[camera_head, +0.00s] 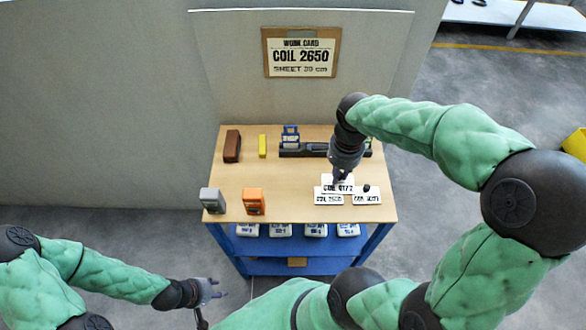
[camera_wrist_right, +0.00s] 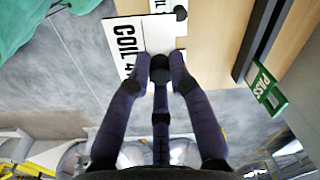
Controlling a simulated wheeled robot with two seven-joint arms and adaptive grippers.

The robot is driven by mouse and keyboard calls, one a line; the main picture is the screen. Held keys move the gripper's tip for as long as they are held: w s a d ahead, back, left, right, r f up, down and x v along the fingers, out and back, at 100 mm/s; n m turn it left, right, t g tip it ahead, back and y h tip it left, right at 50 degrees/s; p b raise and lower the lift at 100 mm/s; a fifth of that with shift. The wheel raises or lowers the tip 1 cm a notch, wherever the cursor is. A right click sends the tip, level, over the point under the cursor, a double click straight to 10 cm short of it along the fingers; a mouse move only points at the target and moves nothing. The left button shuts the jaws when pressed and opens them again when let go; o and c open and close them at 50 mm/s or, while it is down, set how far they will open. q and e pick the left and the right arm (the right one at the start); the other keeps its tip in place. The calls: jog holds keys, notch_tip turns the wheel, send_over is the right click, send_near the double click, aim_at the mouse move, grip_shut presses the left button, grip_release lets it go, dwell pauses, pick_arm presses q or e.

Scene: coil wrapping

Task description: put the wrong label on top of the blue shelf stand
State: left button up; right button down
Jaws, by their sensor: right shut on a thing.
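My right gripper (camera_head: 338,176) is shut on a white label (camera_head: 345,189) reading "COIL" and a number that looks like 4172, partly hidden by the fingers. The label also shows in the right wrist view (camera_wrist_right: 122,42), at the closed fingertips. Two other white labels lie at the table's right front: one reading COIL and a hard-to-read number (camera_head: 329,200), the other (camera_head: 367,200). A small blue stand (camera_head: 290,136) is at the back of the table. The table's blue frame with shelves (camera_head: 275,266) is below. My left gripper (camera_head: 217,290) is open and empty, low at the left front.
A work card (camera_head: 300,53) on the wall reads COIL 2650. A brown block (camera_head: 232,146), yellow block (camera_head: 262,146), grey device (camera_head: 212,200), orange device (camera_head: 254,201) and a dark bar (camera_head: 305,150) stand on the wooden table (camera_head: 285,185). Its middle is clear.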

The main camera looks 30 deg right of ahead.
jog(key=w+a+f+b, duration=0.2)
jog(key=w+a+f, duration=0.2)
jog(key=w+a, duration=0.2)
jog(key=b, duration=0.1)
send_over(290, 191)
jog(key=s, duration=0.1)
jog(key=f, duration=0.2)
jog(key=d+f, duration=0.1)
jog(key=f, duration=0.1)
jog(key=shift+f, duration=0.25)
jog(key=shift+w+a+f, duration=0.3)
jog(key=shift+a+f, duration=0.1)
jog(key=shift+f, duration=0.2)
jog(key=shift+w+f+b, duration=0.1)
jog(key=shift+f+b, duration=0.55)
jog(key=shift+f, duration=0.9)
jog(key=shift+f, duration=0.1)
jog(key=c, duration=1.1)
grip_release()
jog(key=shift+c, duration=0.2)
